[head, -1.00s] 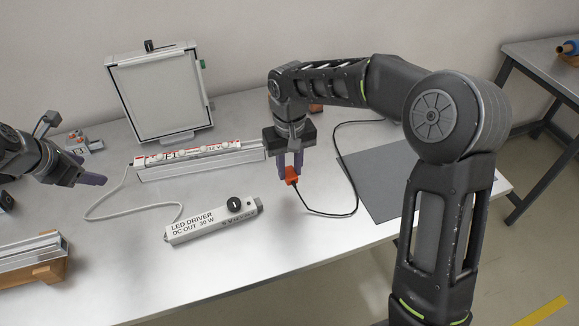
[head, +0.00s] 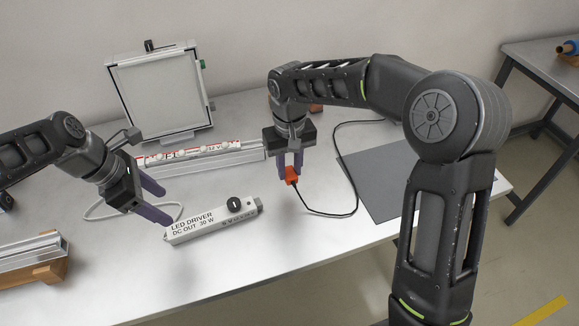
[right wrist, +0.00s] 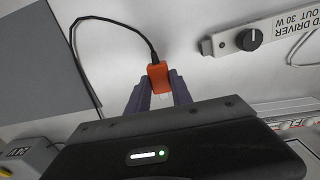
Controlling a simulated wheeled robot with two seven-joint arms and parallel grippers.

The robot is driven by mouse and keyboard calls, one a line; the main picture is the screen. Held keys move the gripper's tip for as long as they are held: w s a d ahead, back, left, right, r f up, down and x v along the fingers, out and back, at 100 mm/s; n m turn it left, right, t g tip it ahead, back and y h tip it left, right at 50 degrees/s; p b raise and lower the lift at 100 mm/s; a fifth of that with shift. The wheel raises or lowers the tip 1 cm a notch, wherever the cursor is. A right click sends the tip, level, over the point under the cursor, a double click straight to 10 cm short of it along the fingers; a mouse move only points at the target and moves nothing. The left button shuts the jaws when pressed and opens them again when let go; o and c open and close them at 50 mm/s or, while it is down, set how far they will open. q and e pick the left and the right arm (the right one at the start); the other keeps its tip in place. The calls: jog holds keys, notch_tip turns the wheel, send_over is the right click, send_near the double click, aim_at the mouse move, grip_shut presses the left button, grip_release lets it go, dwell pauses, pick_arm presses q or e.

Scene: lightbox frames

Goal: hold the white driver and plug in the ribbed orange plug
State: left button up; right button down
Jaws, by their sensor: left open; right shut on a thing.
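The white LED driver (head: 205,225) lies on the table near its front middle, with a black knob on top. It also shows in the right wrist view (right wrist: 285,32) at the upper right. My left gripper (head: 166,205) is open, just left of and above the driver's left end, apart from it as far as I can tell. My right gripper (head: 291,172) is shut on the orange plug (head: 291,177), to the right of the driver. The orange plug also shows between the fingers in the right wrist view (right wrist: 157,76). Its ribs are too small to see.
A black cable (head: 345,190) runs from the plug past a dark grey mat (head: 375,185). A light strip on a rail (head: 215,160) and a white framed panel (head: 160,90) stand behind. A wooden-ended rail (head: 30,265) lies front left. Table between driver and plug is clear.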

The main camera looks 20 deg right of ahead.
aim_at(192, 224)
pick_arm(q)
jog(key=shift+f, duration=0.15)
jog(key=shift+x, duration=5.85)
jog(key=shift+c, duration=1.4)
jog(key=shift+c, duration=0.4)
grip_shut()
